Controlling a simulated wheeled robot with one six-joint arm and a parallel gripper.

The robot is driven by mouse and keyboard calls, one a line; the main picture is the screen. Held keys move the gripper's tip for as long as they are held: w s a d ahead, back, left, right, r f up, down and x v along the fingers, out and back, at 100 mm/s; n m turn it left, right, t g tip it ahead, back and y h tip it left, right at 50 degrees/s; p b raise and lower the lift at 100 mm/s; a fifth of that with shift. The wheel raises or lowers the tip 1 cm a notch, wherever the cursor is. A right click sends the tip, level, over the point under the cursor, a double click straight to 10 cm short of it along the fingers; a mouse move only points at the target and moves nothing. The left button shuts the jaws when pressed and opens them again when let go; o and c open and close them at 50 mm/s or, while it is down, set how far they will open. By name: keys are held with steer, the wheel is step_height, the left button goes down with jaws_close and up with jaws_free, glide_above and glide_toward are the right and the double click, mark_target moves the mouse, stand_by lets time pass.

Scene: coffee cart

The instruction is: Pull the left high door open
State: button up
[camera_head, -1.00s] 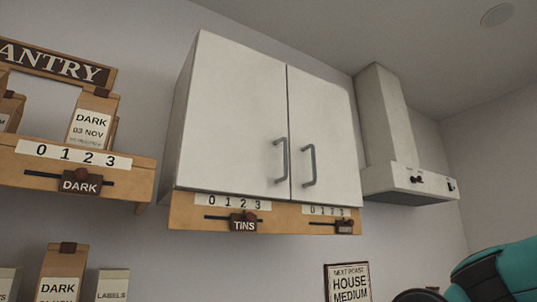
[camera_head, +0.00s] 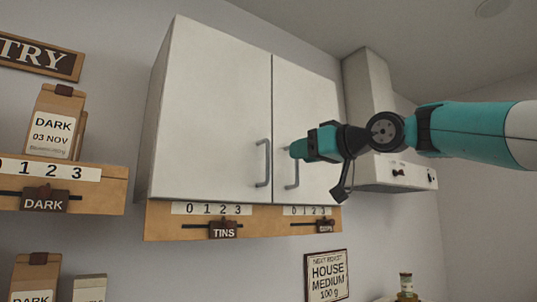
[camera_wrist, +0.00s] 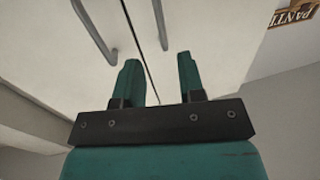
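The left high door (camera_head: 208,110) of the white wall cabinet is closed, with a grey vertical bar handle (camera_head: 263,163) near its right edge. In the wrist view this handle (camera_wrist: 161,25) shows at the top, just beyond the space between my fingers, and the door (camera_wrist: 215,45) fills the right side. My gripper (camera_head: 300,149) is in front of the right door near its handle, fingers pointing left. In the wrist view my gripper (camera_wrist: 158,68) is open and empty, its two teal fingers apart. It appears not to touch the left handle.
The right door (camera_head: 300,105) is also closed, its handle (camera_head: 293,170) close to my gripper. A range hood (camera_head: 375,110) stands right of the cabinet. A wooden label rail (camera_head: 165,222) runs below it. A shelf (camera_head: 110,185) with bags is at left.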

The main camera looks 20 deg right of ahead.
mark_target(269, 159)
steer(key=p+x, duration=0.4)
steer(key=x, duration=0.6)
steer(key=shift+w+r, duration=0.1)
steer(key=shift+w+a, duration=0.3)
steer(key=shift+w, duration=0.2)
jaws_close()
